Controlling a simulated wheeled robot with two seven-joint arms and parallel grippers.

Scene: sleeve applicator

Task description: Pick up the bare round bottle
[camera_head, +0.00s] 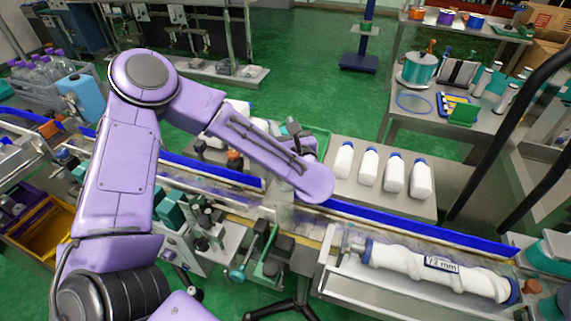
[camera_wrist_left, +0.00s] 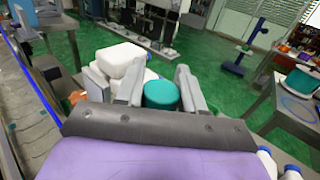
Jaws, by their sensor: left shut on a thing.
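In the left wrist view, my left gripper (camera_wrist_left: 160,84) is shut on a bottle with a round teal cap (camera_wrist_left: 162,95). One finger stands on each side of the cap. The bottle's body is hidden below the gripper, so I cannot tell whether it bears a sleeve. In the head view, my left forearm reaches over the conveyor, and the dark gripper (camera_head: 298,134) shows only partly beyond its end. The held bottle is not clear there. My right gripper is in neither view.
White bottles with blue caps (camera_head: 394,174) stand in a row on a grey table to the right. The conveyor's blue rail (camera_head: 420,229) runs below. A screw marked 72 mm (camera_head: 440,264) lies at the front right.

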